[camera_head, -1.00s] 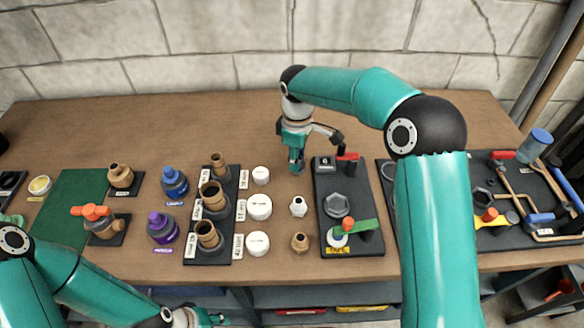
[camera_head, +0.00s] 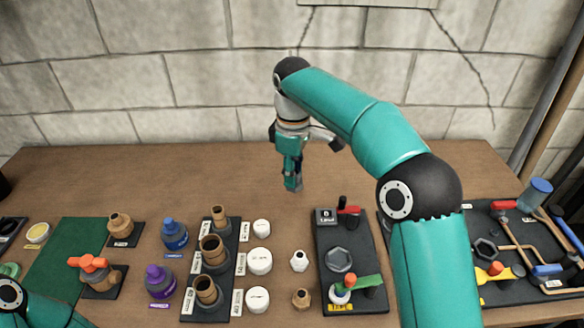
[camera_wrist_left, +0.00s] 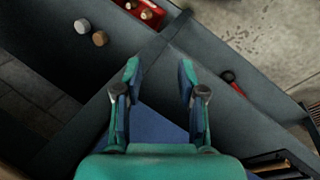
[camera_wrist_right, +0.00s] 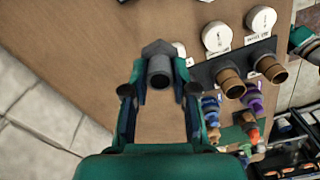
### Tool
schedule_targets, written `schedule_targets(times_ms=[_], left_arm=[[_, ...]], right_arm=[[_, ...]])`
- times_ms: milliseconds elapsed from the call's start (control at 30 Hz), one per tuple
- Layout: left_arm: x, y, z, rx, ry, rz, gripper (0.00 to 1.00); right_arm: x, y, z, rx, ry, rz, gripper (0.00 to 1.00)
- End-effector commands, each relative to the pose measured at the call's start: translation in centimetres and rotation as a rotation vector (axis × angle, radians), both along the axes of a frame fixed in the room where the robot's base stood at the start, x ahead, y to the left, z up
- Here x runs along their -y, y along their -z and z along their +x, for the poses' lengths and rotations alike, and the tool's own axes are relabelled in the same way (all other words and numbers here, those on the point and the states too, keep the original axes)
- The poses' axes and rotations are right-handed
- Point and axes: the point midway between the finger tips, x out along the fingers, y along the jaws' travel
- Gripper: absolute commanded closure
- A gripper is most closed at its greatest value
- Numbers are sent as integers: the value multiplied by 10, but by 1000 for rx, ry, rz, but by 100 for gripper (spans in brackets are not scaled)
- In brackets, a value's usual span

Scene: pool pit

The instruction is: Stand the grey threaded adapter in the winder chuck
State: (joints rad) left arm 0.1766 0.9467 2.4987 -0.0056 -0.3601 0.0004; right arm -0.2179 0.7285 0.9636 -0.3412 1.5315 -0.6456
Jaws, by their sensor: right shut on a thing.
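My right gripper (camera_head: 293,183) is above the rear of the table, beyond the row of fittings, pointing down. In the right wrist view it is shut on a grey threaded adapter (camera_wrist_right: 158,66), with a hexagonal collar and a dark round end between the fingertips. The adapter is hard to make out in the head view. A grey hexagonal seat (camera_head: 339,260), which looks like the winder chuck, is on a dark board (camera_head: 325,235) and appears empty. My left gripper (camera_wrist_left: 158,74) is open and empty over the area below the table.
A small white fitting (camera_head: 299,261) and a brown fitting (camera_head: 301,299) stand left of the board. A green handle (camera_head: 358,284) and a red lever (camera_head: 348,209) are on it. White caps (camera_head: 259,261) and brown pipe stubs (camera_head: 212,250) stand further left. The rear tabletop is clear.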

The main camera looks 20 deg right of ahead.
Motion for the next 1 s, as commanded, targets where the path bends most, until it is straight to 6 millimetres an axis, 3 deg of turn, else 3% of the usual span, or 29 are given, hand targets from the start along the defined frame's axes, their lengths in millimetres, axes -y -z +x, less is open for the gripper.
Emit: schedule_targets(times_ms=[167, 400, 667, 833, 1000], left_arm=[[0, 4, 0, 0, 0, 0, 60], [0, 13, 0, 0, 0, 0, 60], [0, 21, 0, 0, 0, 0, 60], [0, 27, 0, 0, 0, 0, 60], [0, 35, 0, 0, 0, 0, 60]], right_arm=[[5, 29, -20, -2, 0, -1, 100], [28, 65, -71, 2, 16, 1, 100], [56, 81, -124, 5, 39, 2, 100], [69, 76, -128, 5, 71, 2, 100], [71, 86, -129, 3, 74, 1, 100]])
